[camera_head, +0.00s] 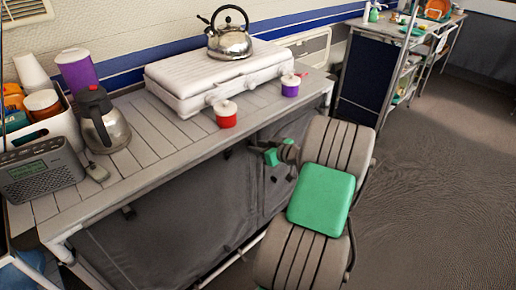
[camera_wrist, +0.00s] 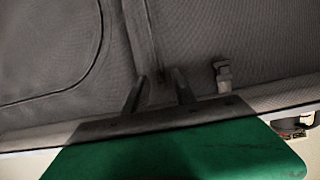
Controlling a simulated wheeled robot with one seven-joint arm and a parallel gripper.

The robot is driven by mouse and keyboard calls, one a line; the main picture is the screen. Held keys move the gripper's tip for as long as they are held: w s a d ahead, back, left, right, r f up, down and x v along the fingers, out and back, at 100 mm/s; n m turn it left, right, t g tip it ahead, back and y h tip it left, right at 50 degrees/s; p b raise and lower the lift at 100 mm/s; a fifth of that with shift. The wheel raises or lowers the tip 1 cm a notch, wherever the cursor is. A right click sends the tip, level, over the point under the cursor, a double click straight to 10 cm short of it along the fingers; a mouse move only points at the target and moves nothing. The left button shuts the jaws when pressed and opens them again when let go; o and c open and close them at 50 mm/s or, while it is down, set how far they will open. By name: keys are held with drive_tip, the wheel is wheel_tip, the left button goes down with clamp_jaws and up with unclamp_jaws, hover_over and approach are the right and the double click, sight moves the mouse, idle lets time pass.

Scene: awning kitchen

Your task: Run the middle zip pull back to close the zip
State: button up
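The grey fabric front (camera_head: 180,222) of the cupboard under the counter fills much of the wrist view (camera_wrist: 200,35). A zip seam (camera_wrist: 146,38) runs down it between two panels, towards my gripper. My gripper (camera_wrist: 159,76) has its two dark fingers apart, at the lower end of the visible seam. I see no pull clearly between them. A small grey tab or buckle (camera_wrist: 222,76) hangs right of the fingers; I cannot tell whether it is the middle zip pull. In the head view, my gripper (camera_head: 254,150) is at the cupboard's right part, below the counter edge.
The slatted counter (camera_head: 165,130) holds a white stove case (camera_head: 205,80), kettle (camera_head: 230,42), red cup (camera_head: 226,115), purple cup (camera_head: 290,86), coffee pot (camera_head: 102,122) and radio (camera_head: 40,172). A white frame tube (camera_head: 225,268) runs along the cupboard's bottom. Open floor (camera_head: 440,170) lies to the right.

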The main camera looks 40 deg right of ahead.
drive_tip(key=shift+c, duration=0.4)
clamp_jaws()
idle(1.0)
